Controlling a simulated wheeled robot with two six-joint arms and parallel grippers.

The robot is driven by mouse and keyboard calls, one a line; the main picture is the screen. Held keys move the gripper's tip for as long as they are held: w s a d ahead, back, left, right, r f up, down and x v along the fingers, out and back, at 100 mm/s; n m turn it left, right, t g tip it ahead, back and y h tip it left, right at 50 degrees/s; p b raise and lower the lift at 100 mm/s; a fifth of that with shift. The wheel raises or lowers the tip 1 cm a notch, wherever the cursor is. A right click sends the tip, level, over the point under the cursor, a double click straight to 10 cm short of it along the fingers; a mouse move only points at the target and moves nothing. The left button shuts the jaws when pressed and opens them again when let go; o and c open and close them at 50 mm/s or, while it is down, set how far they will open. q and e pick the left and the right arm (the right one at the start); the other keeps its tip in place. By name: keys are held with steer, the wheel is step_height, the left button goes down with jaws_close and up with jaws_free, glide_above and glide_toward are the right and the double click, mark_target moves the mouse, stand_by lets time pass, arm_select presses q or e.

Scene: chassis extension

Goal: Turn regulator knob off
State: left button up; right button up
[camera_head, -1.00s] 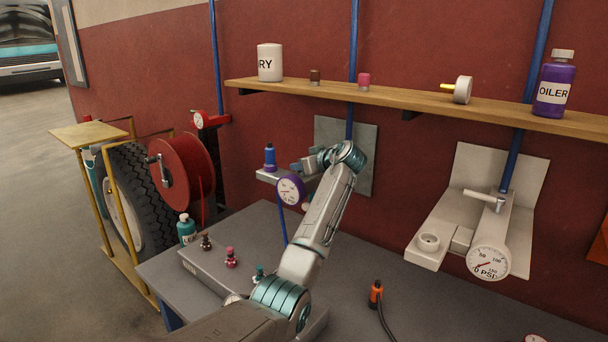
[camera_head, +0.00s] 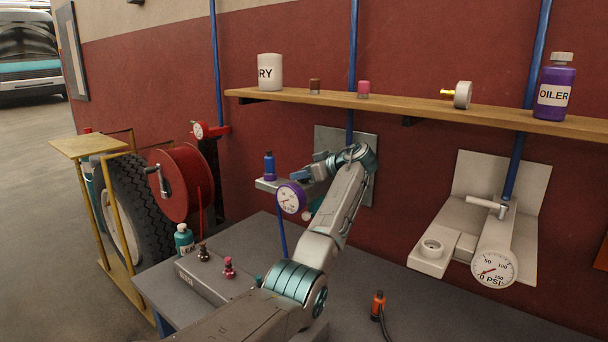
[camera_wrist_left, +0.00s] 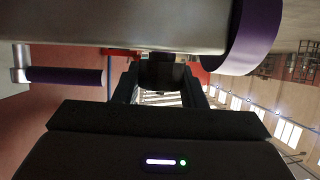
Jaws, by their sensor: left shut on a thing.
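The regulator is a grey metal body on the wall plate with a purple-rimmed gauge (camera_head: 291,198) at its front and a blue-purple bottle-shaped part (camera_head: 269,166) at its left. My left gripper (camera_head: 304,174) is at the regulator, just behind and right of the gauge. In the left wrist view, its two dark fingers (camera_wrist_left: 160,88) are shut on a dark round knob (camera_wrist_left: 162,72) under the grey body (camera_wrist_left: 130,30). The purple gauge rim (camera_wrist_left: 252,38) is at the right there, and a purple-gripped lever (camera_wrist_left: 65,76) is at the left. My right gripper is not in view.
A second grey unit with a PSI gauge (camera_head: 494,268) is mounted at the right. A wooden shelf (camera_head: 420,109) runs above. On the grey bench (camera_head: 350,300) are a teal bottle (camera_head: 184,240), small fittings and an orange tool (camera_head: 378,305). A red hose reel (camera_head: 182,186) stands left.

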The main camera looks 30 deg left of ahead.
arm_select(q)
steer(key=o, duration=1)
steer(key=shift+d, duration=0.4)
steer(key=b+v, duration=0.3)
steer(key=v, duration=0.7)
steer(key=shift+b, duration=0.3)
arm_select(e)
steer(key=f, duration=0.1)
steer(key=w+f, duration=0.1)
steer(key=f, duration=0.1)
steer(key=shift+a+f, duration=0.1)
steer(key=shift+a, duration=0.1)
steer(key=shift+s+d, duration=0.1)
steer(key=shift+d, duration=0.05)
